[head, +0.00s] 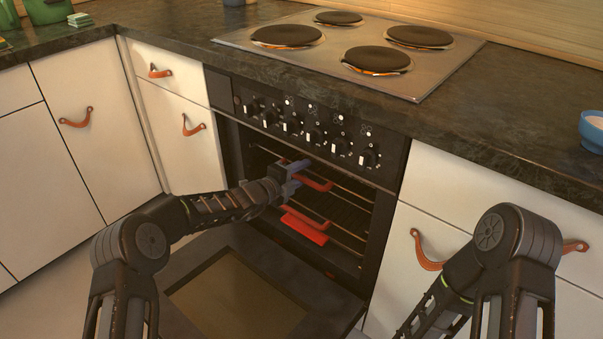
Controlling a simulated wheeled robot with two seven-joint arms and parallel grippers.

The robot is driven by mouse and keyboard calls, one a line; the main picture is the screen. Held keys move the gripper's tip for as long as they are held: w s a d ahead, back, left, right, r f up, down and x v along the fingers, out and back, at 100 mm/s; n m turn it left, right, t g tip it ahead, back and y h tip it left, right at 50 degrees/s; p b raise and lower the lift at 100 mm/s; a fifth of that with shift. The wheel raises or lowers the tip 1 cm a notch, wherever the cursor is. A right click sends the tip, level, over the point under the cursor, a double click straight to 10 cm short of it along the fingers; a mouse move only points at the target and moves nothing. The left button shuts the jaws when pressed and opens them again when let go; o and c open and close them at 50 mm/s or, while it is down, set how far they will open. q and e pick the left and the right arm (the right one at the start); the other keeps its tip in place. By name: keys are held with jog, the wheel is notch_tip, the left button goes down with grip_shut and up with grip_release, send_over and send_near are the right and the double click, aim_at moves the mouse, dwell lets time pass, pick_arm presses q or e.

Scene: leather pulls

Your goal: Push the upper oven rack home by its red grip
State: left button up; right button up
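The oven (380,215) is open, with its door (240,300) folded down. The upper rack's red grip (320,185) shows at the mouth of the oven, partly hidden by my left gripper. My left gripper (298,176) is at this grip's left and middle part, its bluish fingers pointing right. I cannot tell whether the fingers touch the grip or are shut on it. A lower red grip (308,217) sits below, with a flat red piece (304,229) under it. My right arm is at the lower right; its gripper is out of view.
Oven knobs (314,137) line the panel just above my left gripper. A cooktop (440,75) is set in the dark counter. Cabinets with leather pulls (424,252) flank the oven. A blue bowl (592,132) stands at the right.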

aim_at(293, 176)
pick_arm(q)
jog(key=shift+a+r, duration=0.1)
jog(key=p+v, duration=0.2)
jog(key=v, duration=0.5)
jog(key=shift+s+a, duration=0.15)
jog(key=shift+s, duration=0.15)
dwell(0.4)
